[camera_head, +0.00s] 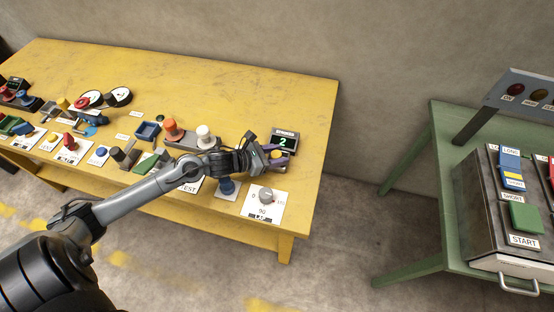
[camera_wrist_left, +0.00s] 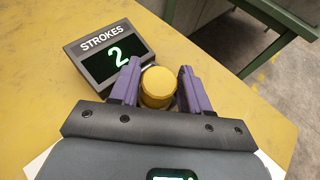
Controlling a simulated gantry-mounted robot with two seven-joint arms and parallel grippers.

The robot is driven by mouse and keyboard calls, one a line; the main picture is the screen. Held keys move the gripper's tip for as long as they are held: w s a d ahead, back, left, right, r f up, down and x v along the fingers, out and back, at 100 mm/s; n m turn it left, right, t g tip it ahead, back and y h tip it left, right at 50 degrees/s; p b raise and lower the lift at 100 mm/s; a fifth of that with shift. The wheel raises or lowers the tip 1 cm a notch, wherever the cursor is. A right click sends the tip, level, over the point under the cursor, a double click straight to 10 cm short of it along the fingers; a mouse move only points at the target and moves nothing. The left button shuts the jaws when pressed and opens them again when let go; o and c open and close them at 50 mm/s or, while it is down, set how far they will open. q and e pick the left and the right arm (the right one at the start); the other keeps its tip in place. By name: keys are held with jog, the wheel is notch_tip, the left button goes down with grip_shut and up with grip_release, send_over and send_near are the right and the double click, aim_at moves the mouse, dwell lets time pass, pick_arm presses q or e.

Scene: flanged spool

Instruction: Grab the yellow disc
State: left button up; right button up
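The yellow disc (camera_wrist_left: 158,84) is a round knob-like piece with a flat top, seen between the two purple fingers of my left gripper (camera_wrist_left: 159,86) in the left wrist view. The fingers stand apart, one on each side of it; whether they touch it is hard to tell. In the head view my left gripper (camera_head: 279,156) is over the right end of the yellow table, and a bit of the disc (camera_head: 276,154) shows between its fingers. My right gripper is in neither view.
A display box reading STROKES 2 (camera_head: 285,139) stands right behind the gripper. A dial plate (camera_head: 263,204) and a blue knob (camera_head: 227,186) lie nearer. A white knob (camera_head: 205,134) and an orange knob (camera_head: 172,128) stand to the left. A green table (camera_head: 436,196) stands at right.

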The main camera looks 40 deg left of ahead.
pick_arm(q)
jog(key=c, duration=0.7)
grip_shut()
jog(key=shift+r, duration=0.1)
